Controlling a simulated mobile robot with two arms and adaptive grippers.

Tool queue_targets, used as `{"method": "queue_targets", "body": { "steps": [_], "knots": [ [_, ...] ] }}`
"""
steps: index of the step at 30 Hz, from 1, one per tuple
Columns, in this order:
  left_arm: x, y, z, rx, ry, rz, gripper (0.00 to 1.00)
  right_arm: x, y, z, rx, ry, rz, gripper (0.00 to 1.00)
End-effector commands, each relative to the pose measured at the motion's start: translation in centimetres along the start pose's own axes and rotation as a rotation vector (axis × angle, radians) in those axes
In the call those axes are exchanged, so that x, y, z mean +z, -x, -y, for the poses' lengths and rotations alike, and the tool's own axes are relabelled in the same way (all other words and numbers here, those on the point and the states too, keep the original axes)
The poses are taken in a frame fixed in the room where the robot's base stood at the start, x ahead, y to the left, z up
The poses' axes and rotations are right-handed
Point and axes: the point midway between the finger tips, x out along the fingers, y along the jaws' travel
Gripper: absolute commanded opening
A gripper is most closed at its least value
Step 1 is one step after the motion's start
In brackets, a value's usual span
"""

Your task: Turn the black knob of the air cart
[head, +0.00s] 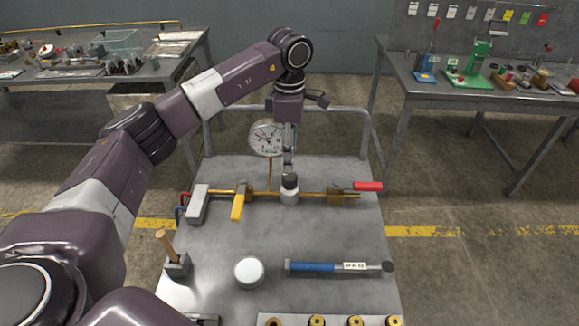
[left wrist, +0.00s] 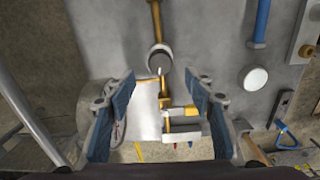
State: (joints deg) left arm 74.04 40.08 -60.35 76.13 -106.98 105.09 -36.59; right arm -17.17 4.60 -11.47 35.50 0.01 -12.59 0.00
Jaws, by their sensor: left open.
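The air cart (head: 310,235) has a grey metal top with a brass pipe line (head: 265,194) across it. The black knob (head: 289,181) sits upright on a light grey round body (head: 289,196) in the middle of the line. My left gripper (head: 289,166) points down just above the knob in the head view. In the left wrist view my left gripper (left wrist: 160,75) has its two blue-padded fingers wide apart with nothing between them. The knob (left wrist: 159,50) shows there just beyond the fingertips, apparently untouched. My right gripper is in neither view.
A pressure gauge (head: 266,138) stands behind the line. A yellow lever (head: 237,207) is left of the knob and a red lever (head: 368,186) right. A blue-handled tool (head: 313,267), a white disc (head: 249,271) and a wooden-handled tool (head: 166,245) occupy the cart's front.

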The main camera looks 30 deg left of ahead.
Motion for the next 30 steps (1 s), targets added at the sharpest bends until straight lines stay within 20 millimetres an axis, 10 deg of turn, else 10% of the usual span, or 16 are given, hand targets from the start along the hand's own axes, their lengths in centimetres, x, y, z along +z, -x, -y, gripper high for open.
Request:
{"method": "queue_targets", "body": {
  "steps": [7,30],
  "knots": [
    [0.0,3.8,0.0,0.001,0.000,0.000,0.49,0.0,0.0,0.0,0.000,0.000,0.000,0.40],
    [0.0,6.0,0.0,0.000,0.000,0.000,0.49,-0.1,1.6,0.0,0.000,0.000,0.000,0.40]
  ]
}}
